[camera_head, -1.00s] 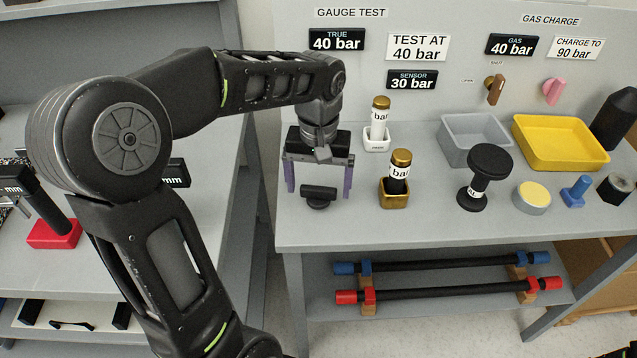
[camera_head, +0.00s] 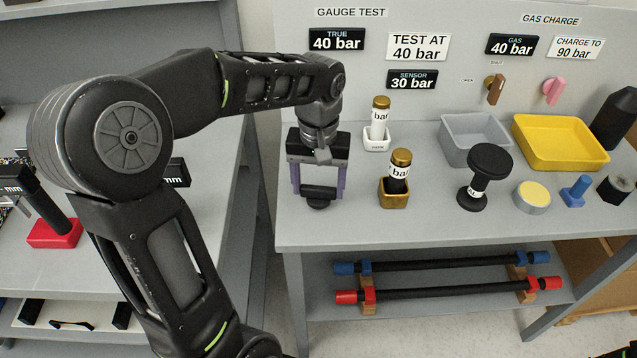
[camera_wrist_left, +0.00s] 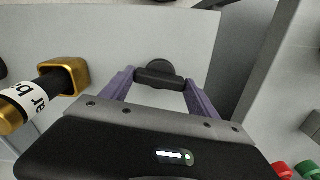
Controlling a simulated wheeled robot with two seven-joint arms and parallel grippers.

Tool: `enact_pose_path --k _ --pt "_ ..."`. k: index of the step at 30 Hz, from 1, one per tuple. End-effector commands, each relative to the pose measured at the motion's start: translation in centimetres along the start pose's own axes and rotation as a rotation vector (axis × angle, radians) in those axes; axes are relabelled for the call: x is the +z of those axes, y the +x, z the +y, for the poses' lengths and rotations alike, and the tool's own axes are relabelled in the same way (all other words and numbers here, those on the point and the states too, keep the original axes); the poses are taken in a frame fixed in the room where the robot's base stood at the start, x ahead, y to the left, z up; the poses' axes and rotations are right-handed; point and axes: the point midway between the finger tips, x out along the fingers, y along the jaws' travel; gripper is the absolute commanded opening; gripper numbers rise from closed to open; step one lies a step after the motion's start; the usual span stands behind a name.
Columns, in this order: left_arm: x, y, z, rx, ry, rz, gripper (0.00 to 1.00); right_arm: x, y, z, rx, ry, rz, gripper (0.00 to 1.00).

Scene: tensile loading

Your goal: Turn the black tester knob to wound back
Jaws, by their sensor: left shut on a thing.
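The black tester knob (camera_head: 318,193) is a short bar on a round base at the left front of the grey bench. My left gripper (camera_head: 318,192) points down over it, its two purple fingers at the two ends of the bar. It is shut on the knob's bar. The left wrist view shows the bar (camera_wrist_left: 160,79) between the purple fingers, with the round base beyond it. The bar runs roughly left to right in the head view.
Right of the knob stand a gold-capped gauge in a gold holder (camera_head: 394,194) and another in a white holder (camera_head: 376,143). Further right are a black spool-shaped part (camera_head: 472,190), a grey tray (camera_head: 444,138) and a yellow tray (camera_head: 600,157). Bare bench lies in front of the knob.

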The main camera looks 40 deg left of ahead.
Motion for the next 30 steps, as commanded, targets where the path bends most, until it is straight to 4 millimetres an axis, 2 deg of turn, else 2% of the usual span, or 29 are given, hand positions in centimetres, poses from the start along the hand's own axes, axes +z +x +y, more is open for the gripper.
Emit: enact_pose_path --k 3,17,30 --pt "0.00 -0.02 0.00 0.000 0.000 0.000 0.29 0.00 -0.01 0.00 0.000 0.000 0.000 0.36" --pt "-0.01 -0.05 -0.01 0.000 0.086 0.000 0.29 0.00 -0.15 -0.06 0.000 0.000 0.000 0.36" --pt "0.00 -0.09 0.02 0.000 0.422 0.000 0.29 0.00 -0.61 -0.23 0.000 0.000 0.000 0.36"
